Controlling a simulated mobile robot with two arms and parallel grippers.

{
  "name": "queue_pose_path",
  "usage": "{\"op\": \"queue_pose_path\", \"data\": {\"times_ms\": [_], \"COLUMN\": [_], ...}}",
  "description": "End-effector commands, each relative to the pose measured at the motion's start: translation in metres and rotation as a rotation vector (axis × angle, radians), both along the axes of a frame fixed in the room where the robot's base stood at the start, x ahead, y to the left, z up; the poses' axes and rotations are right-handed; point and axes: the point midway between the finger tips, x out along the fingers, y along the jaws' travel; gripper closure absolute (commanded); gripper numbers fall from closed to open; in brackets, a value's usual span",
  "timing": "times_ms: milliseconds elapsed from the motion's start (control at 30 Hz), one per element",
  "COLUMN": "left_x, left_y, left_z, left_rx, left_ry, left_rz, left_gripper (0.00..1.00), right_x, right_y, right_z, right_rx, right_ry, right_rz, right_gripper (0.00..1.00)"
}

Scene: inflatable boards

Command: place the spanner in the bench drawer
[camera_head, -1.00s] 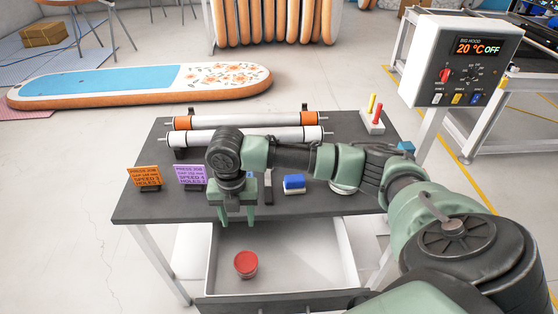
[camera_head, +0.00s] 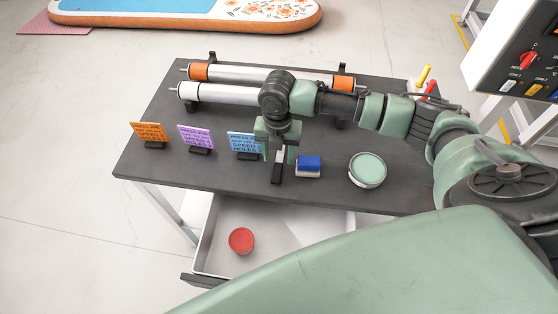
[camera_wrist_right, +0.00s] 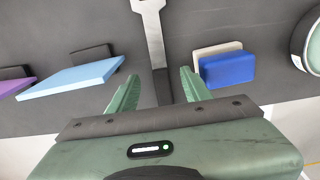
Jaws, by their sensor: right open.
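The spanner, with a pale metal head and black handle, lies on the dark bench top; its handle (camera_head: 276,174) shows in the head view, and its metal shaft (camera_wrist_right: 153,35) in the right wrist view. My right gripper (camera_head: 278,155) is open over the spanner. In the right wrist view its two green fingers (camera_wrist_right: 158,82) are on either side of the handle, with gaps showing; the handle's near end is hidden by the gripper body. The bench drawer (camera_head: 208,238) is pulled open below the bench front, with a red round tin (camera_head: 241,241) inside. My left gripper is out of view.
A blue-and-white block (camera_head: 308,166) and a green-lidded tin (camera_head: 367,170) stand right of the spanner. Orange (camera_head: 149,134), purple (camera_head: 195,138) and blue (camera_head: 245,145) signs stand to the left. Rollers (camera_head: 225,94) lie behind. A control box (camera_head: 520,55) is at upper right.

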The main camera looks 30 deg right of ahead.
Motion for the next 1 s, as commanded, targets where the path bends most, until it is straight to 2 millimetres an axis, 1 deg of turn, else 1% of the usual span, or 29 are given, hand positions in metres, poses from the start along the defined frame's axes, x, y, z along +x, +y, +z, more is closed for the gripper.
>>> {"op": "queue_pose_path", "data": {"times_ms": [33,100,200,433,467,500,567,600,633,1000], "left_x": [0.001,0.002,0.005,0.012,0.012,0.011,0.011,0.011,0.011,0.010], "left_y": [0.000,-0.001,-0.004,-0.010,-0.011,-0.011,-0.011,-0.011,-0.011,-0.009], "left_z": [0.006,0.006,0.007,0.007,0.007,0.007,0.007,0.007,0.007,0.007], "left_rx": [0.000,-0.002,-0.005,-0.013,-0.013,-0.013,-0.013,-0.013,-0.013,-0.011], "left_ry": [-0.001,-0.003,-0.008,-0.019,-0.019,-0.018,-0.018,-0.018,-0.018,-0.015], "left_rz": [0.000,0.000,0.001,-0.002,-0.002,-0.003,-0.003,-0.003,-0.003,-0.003], "left_gripper": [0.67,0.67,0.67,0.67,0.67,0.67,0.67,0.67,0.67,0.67], "right_x": [-0.001,-0.001,0.000,0.000,0.000,0.000,0.000,0.000,0.000,0.000], "right_y": [0.000,0.000,0.000,0.000,0.000,0.000,0.000,0.000,0.000,0.000], "right_z": [-0.006,-0.017,-0.024,-0.027,-0.026,-0.026,-0.026,-0.026,-0.026,-0.023], "right_rx": [0.000,0.000,-0.001,-0.001,-0.001,-0.001,-0.001,-0.001,-0.001,0.000], "right_ry": [0.003,0.003,0.000,-0.001,-0.001,-0.001,-0.001,-0.001,-0.001,-0.002], "right_rz": [0.000,0.000,0.000,0.001,0.001,0.001,0.000,0.001,0.000,0.000], "right_gripper": [0.51,0.51,0.51,0.51,0.56,0.68,0.84,0.95,1.00,1.00]}}
